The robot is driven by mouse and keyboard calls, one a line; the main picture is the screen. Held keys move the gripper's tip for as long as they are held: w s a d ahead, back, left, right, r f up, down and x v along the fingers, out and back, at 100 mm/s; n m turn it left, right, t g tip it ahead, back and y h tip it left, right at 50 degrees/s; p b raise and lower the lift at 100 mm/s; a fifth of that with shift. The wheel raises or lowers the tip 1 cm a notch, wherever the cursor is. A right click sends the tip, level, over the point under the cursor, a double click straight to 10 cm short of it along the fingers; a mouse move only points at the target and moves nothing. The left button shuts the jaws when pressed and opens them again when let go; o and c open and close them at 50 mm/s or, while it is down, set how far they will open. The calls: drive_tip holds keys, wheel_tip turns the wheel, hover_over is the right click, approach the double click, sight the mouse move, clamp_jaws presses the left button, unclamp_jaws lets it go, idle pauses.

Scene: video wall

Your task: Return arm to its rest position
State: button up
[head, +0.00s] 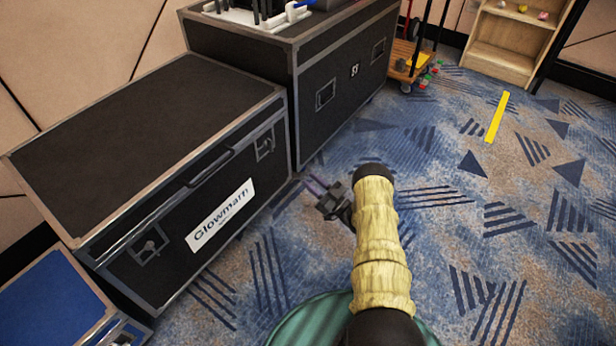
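My arm reaches forward from the bottom of the head view, its upper part wrapped in a pale yellow cover. My gripper (318,189) is beyond the arm's dark elbow, pointing up and left toward the black flight cases. Its fingers are thin and small here, and whether they are apart or together is unclear. I see no object in it. It appears over the carpet near the corner where the two cases meet; whether it touches a case cannot be told.
A low black case labelled Glowmarn (150,140) stands left, a taller black case (345,85) behind it, a blue case (50,300) at bottom left. A wooden cart (404,64) and wooden shelf (506,45) stand at the back. Carpet (500,260) on the right is clear.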

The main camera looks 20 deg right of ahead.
idle(0.4)
drive_tip(key=w+r+m+g+h+p, duration=0.2)
drive_tip(key=w+r+h, duration=0.4)
drive_tip(key=w+r, duration=0.4)
wheel_tip(320, 180, up, 10)
drive_tip(key=s+a+m+g+h, duration=0.2)
drive_tip(key=g+h, duration=0.1)
drive_tip(key=h, duration=0.2)
drive_tip(key=s+a+r+m+g+h+p, duration=0.1)
drive_tip(key=s+a+r+g+p, duration=0.2)
drive_tip(key=s, duration=0.9)
drive_tip(key=s+a+r+m+g, duration=0.15)
drive_tip(key=s+r+g, duration=0.35)
drive_tip(key=s, duration=0.7)
drive_tip(key=s+a+r+m+g+h+p, duration=0.1)
drive_tip(key=s+a+r+g+p, duration=0.3)
drive_tip(key=s, duration=0.8)
wheel_tip(320, 180, up, 38)
drive_tip(key=t+p, duration=0.1)
drive_tip(key=p, duration=3.3)
drive_tip(key=shift+w+d+p, duration=0.2)
drive_tip(key=shift+d+p, duration=0.2)
drive_tip(key=shift+d, duration=0.05)
drive_tip(key=shift+c, duration=0.3)
